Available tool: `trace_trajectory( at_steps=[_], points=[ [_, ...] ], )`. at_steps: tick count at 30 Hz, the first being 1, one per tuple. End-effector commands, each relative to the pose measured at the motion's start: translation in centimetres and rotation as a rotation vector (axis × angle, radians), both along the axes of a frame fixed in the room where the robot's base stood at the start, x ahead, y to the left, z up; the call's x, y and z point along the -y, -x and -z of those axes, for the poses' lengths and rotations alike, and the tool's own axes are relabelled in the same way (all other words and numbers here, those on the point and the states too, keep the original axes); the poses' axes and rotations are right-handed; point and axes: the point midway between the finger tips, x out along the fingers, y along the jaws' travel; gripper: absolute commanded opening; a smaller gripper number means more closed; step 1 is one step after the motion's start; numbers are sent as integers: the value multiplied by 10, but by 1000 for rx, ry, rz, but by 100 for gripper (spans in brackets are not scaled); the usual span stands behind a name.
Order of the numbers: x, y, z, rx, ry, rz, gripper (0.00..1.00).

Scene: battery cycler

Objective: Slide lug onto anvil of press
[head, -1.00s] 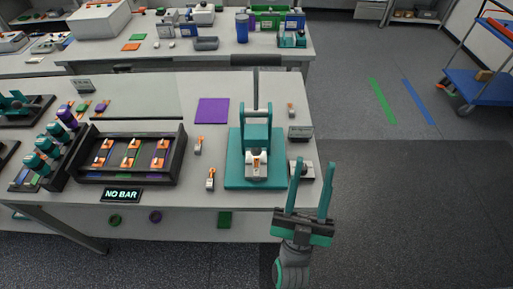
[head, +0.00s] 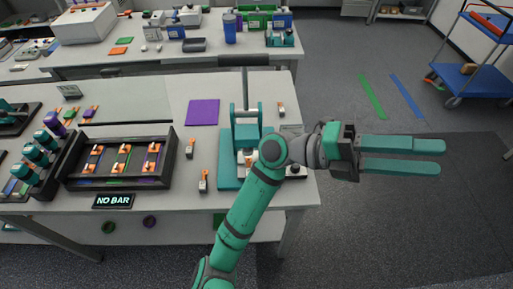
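The teal press (head: 245,118) stands near the right end of the front table, with its upright handle raised. Small orange-and-white pieces that look like lugs stand on the table: one left of the press (head: 190,147), one nearer the front edge (head: 203,181), and one at the back right (head: 281,108). My gripper (head: 440,157) is open and empty. It points right, past the table's right edge, over the floor and away from the press.
A black tray (head: 76,183) with orange-ended strips sits left of the press, behind a "NO BAR" sign (head: 113,201). A purple mat (head: 203,112) lies behind. A small dark-knobbed device (head: 295,171) is right of the press.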

Motion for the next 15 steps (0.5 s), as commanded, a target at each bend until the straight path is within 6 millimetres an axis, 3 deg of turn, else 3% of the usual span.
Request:
trace_trajectory(
  at_steps=[8,15],
  points=[
    [12,-16,57,184,-417,1,39],
    [-13,-50,118,290,-811,-43,39]
  ],
)
